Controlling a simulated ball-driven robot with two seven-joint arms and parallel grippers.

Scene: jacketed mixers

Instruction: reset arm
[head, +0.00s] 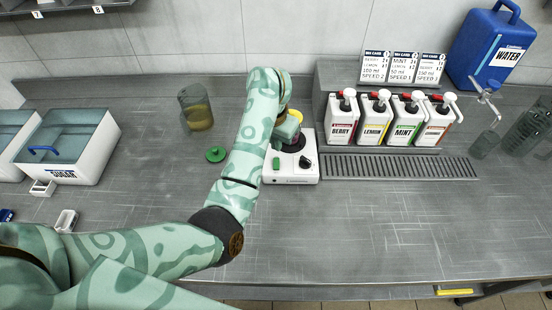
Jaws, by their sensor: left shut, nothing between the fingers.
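My left arm reaches in from the lower left and bends up to the back middle. My left gripper (291,142) is shut and empty, over the white mixer base (290,178); the arm partly covers it, and I cannot tell whether it touches the mixer. The base has a dark round knob and a green switch on its front. A clear jug (197,108) with amber liquid stands left of the arm. A green lid (215,154) lies on the counter between the jug and the mixer. My right gripper is not in view.
Pump bottles of berry (342,120), lemon (374,122) and mint (405,123), plus another, stand right behind a drain grate (400,166). Recipe cards and a blue water container (490,50) are behind. A sugar bin (70,150) is left. The front right counter (380,230) is clear.

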